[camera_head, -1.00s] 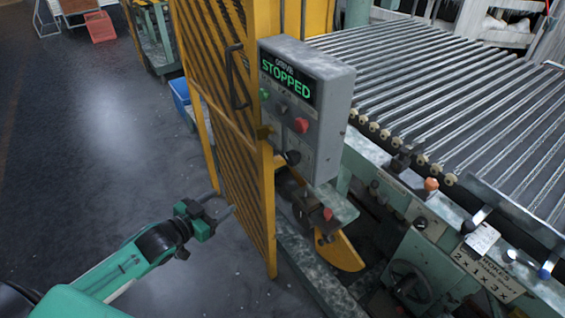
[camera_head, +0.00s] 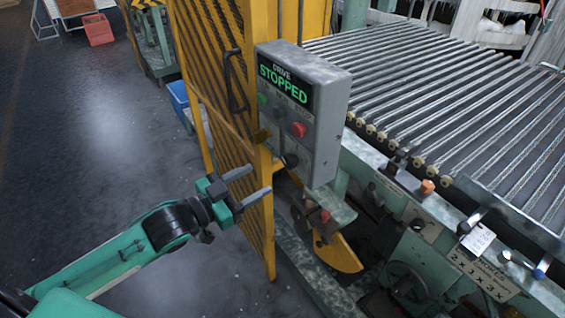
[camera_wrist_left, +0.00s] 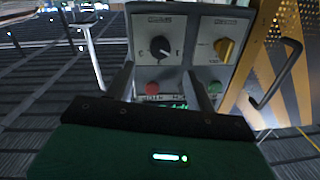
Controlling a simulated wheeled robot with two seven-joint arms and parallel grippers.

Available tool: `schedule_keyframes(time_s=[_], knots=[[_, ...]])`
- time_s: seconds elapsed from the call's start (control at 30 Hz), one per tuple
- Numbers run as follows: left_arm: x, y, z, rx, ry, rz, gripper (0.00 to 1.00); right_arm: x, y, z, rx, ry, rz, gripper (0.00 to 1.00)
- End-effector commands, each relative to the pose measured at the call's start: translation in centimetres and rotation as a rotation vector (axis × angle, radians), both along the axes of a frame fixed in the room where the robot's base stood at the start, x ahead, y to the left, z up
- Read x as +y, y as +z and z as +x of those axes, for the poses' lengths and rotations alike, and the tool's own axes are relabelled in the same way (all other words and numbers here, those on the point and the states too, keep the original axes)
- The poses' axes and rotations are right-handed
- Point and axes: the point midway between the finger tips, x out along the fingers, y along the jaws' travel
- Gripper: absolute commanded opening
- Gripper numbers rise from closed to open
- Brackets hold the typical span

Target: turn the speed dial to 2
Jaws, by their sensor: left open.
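The grey control box (camera_head: 322,130) has a display (camera_head: 284,85) reading "DRIVE STOPPED" in green. A black dial (camera_head: 291,159) sits low on its face, below a red button (camera_head: 298,130). In the left wrist view, the box is upside down and the black dial (camera_wrist_left: 160,47) has a white pointer mark; its scale is too small to read. A yellow switch knob (camera_wrist_left: 224,48) is beside it. My left gripper (camera_head: 261,180) is open and empty, its fingers pointing toward the box, below and left of the dial, apart from it. My right gripper is not in view.
A yellow mesh guard (camera_head: 258,215) with a black handle (camera_head: 236,80) stands just left of the box, close to my left fingers. A roller conveyor (camera_head: 440,100) runs behind on the right. The floor (camera_head: 110,130) on the left is largely clear.

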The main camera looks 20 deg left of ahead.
Motion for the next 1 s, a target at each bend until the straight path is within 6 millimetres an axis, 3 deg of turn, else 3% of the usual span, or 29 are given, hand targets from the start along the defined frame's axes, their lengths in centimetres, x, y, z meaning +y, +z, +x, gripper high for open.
schedule_keyframes(time_s=[0.6, 1.0], knots=[[-4.4, 0.2, 6.6, -0.002, 0.001, 0.000, 0.55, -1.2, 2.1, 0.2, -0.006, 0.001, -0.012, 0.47], [-5.1, 0.0, 7.5, 0.000, 0.000, 0.001, 0.55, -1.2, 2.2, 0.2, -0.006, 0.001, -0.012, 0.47]])
